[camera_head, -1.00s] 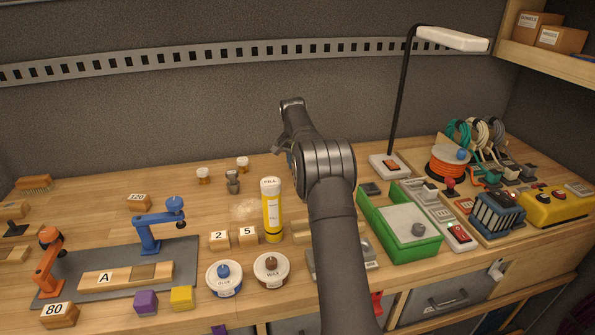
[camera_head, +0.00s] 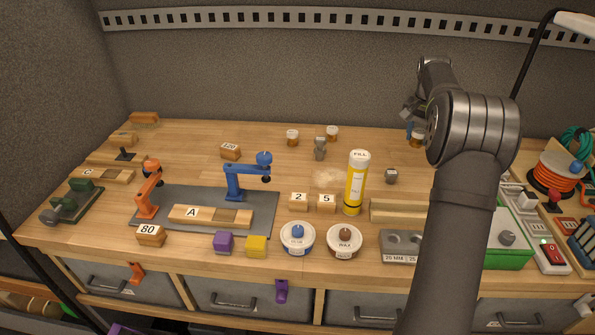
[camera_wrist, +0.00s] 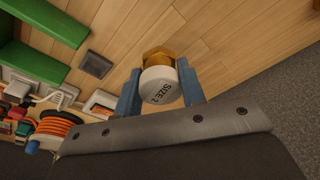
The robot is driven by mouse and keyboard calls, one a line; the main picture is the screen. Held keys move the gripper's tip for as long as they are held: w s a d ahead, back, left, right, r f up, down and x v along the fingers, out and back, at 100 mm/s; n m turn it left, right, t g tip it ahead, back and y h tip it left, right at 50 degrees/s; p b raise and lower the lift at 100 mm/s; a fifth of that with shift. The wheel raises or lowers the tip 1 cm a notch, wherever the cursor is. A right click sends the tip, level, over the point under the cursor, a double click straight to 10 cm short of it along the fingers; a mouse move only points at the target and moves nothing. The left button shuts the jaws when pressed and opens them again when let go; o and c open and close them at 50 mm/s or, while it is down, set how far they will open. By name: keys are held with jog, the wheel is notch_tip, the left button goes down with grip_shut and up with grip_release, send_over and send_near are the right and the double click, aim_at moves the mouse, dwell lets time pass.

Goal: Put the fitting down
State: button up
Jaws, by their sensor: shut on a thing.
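In the head view the fitting (camera_head: 418,138) shows small beside my gripper (camera_head: 412,132), over the back right of the bench, partly hidden by my wrist. I cannot tell whether it touches the wood.
Two more white-capped brass pieces (camera_head: 292,137) (camera_head: 332,133) and a grey fitting (camera_head: 320,149) stand at the back middle. A small grey block (camera_head: 391,176), a yellow FILL tube (camera_head: 356,185) and a green tray (camera_head: 508,255) are nearer. Bare wood lies around the grey block.

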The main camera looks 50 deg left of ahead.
jog(key=s+a+n+y, duration=0.1)
jog(key=s+a+n, duration=0.8)
jog(key=s, duration=0.5)
jog(key=n+g, duration=0.2)
jog(key=n, duration=0.4)
send_over(278, 179)
jog(key=f, duration=0.6)
jog(key=shift+w+d+f, duration=0.2)
jog(key=shift+d+f, duration=0.05)
jog(key=shift+d, duration=0.1)
jog(key=shift+s+a+f, duration=0.15)
jog(key=shift+a+f, duration=0.05)
jog(key=shift+f, duration=1.95)
jog(key=o, duration=0.6)
jog(key=shift+f, duration=0.15)
jog(key=o, duration=0.4)
